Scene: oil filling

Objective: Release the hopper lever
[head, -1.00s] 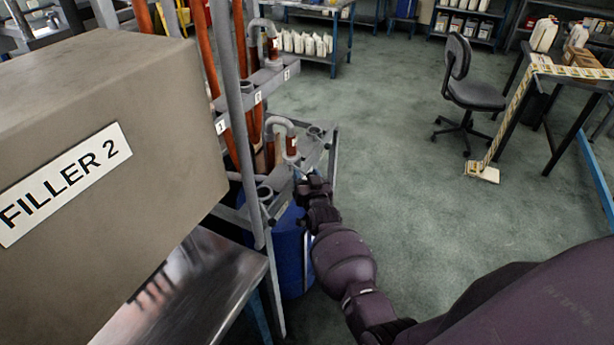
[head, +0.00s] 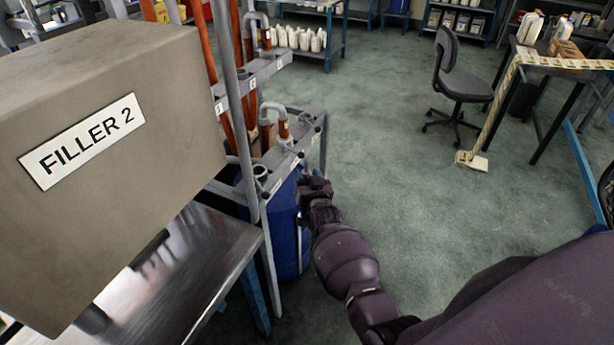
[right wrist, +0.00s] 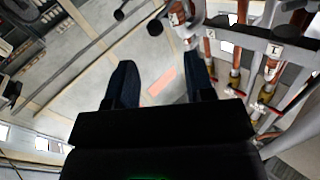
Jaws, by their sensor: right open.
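My right gripper (head: 315,190) is beside the near end of the grey pipe rack (head: 290,157), in front of a blue drum (head: 287,235). In the right wrist view the two dark fingers of the right gripper (right wrist: 163,75) stand well apart with nothing between them. A dark round knob (right wrist: 155,28) shows beyond the fingers, apart from them; I cannot tell whether it belongs to the hopper lever. No lever can be made out surely in the head view. My left gripper is not visible.
The grey Filler 2 box (head: 150,110) stands at the left above a shiny metal table (head: 215,250). Orange pipes with red handles (right wrist: 268,108) run at the right in the wrist view. A black chair (head: 460,80) stands on the open green floor (head: 390,170).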

